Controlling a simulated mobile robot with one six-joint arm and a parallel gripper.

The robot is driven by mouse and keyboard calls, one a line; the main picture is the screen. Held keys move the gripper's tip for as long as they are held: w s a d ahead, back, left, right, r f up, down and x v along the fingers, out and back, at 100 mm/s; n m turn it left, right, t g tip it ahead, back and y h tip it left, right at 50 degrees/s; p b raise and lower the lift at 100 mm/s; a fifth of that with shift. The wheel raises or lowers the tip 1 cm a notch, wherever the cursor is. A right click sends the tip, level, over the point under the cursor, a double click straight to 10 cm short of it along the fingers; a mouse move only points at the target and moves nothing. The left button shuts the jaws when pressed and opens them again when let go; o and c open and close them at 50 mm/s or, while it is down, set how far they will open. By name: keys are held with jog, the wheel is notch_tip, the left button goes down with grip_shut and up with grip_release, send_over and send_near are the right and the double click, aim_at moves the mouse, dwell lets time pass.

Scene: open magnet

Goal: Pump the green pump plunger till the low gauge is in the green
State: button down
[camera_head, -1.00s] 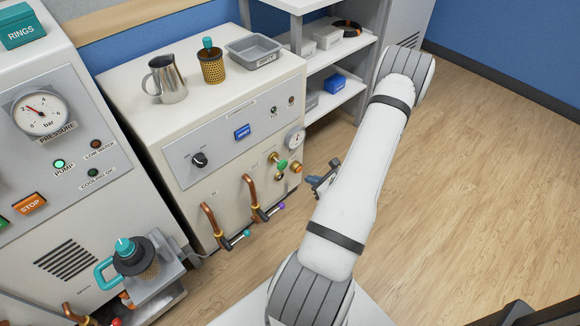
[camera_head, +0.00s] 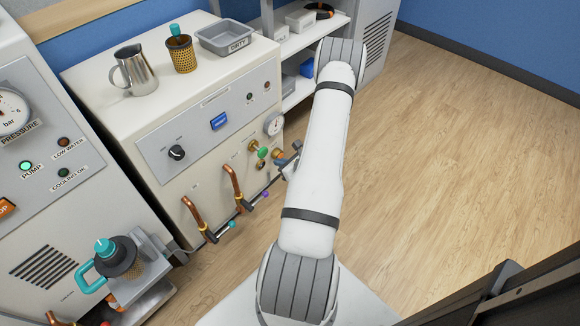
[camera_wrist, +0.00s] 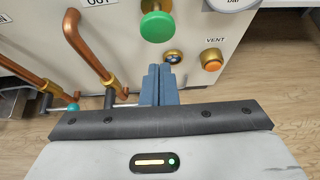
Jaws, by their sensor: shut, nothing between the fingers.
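The green pump plunger (camera_head: 263,153) is a round green knob on a brass stem on the front of the middle white cabinet. It shows large at the top of the wrist view (camera_wrist: 157,27). A small round gauge (camera_head: 273,124) sits above it; its needle is too small to read, and only its lower rim (camera_wrist: 234,3) shows in the wrist view. My gripper (camera_wrist: 160,72) is shut and empty, its blue-grey fingertips just below the plunger in the wrist view and apart from it. In the head view my gripper (camera_head: 290,162) is right of the plunger, partly behind my arm.
An orange VENT button (camera_wrist: 212,60) and a small round brass-rimmed fitting (camera_wrist: 173,57) sit below the plunger. Copper pipes (camera_head: 235,188) with valve handles stick out at left. A jug (camera_head: 135,70), a mesh basket (camera_head: 181,52) and a grey tray (camera_head: 225,37) stand on top. Floor at right is clear.

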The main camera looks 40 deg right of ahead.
aim_at(265, 155)
jog(key=shift+w+a+f+b, duration=0.1)
jog(key=shift+w+f+b, duration=0.1)
jog(key=shift+w, duration=1.05)
jog(key=shift+w+a+f+b, duration=0.1)
jog(key=shift+w+b, duration=0.05)
jog(key=shift+w, duration=1.05)
jog(key=shift+d, duration=0.1)
